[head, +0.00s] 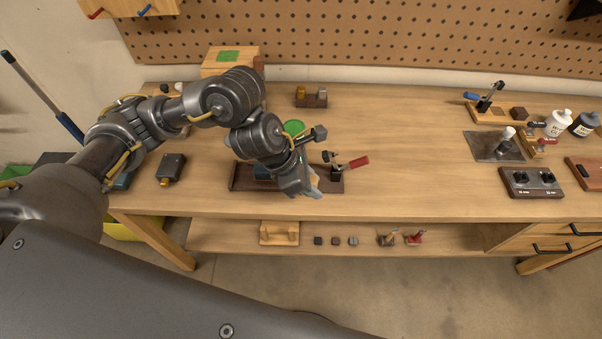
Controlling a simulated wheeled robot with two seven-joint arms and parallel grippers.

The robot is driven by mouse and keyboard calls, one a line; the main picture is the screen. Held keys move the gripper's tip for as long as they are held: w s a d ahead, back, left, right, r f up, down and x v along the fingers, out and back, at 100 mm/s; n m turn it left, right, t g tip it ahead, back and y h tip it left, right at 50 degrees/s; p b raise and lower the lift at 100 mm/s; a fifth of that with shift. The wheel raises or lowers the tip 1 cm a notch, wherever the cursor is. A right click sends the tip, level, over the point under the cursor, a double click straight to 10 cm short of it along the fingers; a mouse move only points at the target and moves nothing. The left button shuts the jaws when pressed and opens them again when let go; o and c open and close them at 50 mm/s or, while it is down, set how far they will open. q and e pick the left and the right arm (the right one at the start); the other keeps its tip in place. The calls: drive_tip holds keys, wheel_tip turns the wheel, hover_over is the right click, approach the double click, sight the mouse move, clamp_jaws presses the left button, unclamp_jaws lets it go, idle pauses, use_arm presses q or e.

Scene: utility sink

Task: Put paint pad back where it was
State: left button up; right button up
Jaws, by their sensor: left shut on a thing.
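My left gripper (302,184) reaches down over the front part of the bench, above the dark wooden board (242,183). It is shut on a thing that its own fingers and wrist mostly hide. A green round thing (293,127) shows behind the wrist. I cannot pick out the paint pad for certain. My right gripper is not in view.
A red-handled clamp (352,163) stands close to the gripper's right. A dark box (171,167) lies to the left, a wooden box (230,61) at the back. Bottles (557,123) and fixtures crowd the right end. The bench middle (405,135) is clear.

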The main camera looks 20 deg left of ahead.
use_arm(q)
drive_tip(key=w+a+f, duration=0.1)
drive_tip(key=w+f, duration=0.1)
drive_tip(key=w, duration=0.1)
drive_tip(key=w+a+f, duration=0.2)
drive_tip(key=w+f, duration=0.1)
drive_tip(key=w, duration=0.1)
drive_tip(key=w+a+f+p, duration=0.1)
drive_tip(key=w+a+f, duration=0.1)
drive_tip(key=w+f, duration=0.1)
drive_tip(key=shift+w+f, duration=0.1)
drive_tip(key=shift+w, duration=0.05)
drive_tip(key=shift+w+a+f, duration=0.1)
drive_tip(key=shift+w+f, duration=0.15)
drive_tip(key=shift+f, duration=0.1)
drive_tip(key=shift+w+a+f, duration=0.1)
drive_tip(key=shift+f, duration=0.2)
wheel_tip(320, 180, down, 2)
drive_tip(key=shift+f+p, duration=0.1)
drive_tip(key=shift+p, duration=0.85)
drive_tip(key=shift+f, duration=0.25)
